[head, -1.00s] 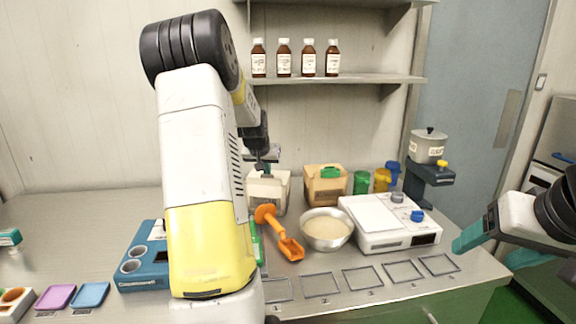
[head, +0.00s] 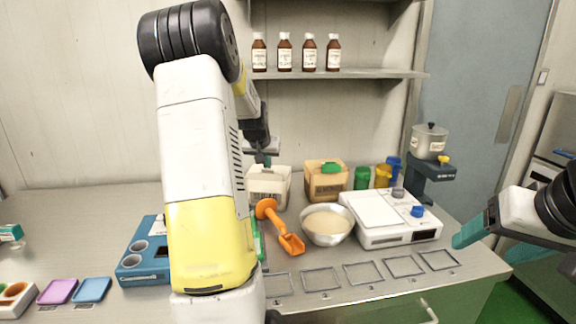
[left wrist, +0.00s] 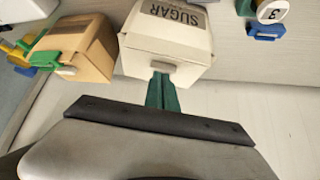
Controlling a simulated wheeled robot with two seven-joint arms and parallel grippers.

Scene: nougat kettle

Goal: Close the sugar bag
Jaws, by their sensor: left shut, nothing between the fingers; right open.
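The sugar bag (head: 268,190) is a white, boxy bag at the back of the counter. In the left wrist view the sugar bag (left wrist: 165,40) shows its dark SUGAR label, a pale flat top and a small grey tab at the top's edge. I cannot tell whether the top is sealed. My left gripper (head: 264,159) is just above the bag's top; its teal fingers (left wrist: 162,93) are shut and empty, near the tab. Contact is unclear. My right gripper (head: 472,232) is open and empty at the counter's right end, far from the bag.
A brown bag (head: 326,182) with a green clip stands right of the sugar bag. An orange scoop (head: 281,228), a bowl of pale powder (head: 327,224) and a white scale (head: 388,217) are in front. The shelf (head: 340,74) with bottles is above.

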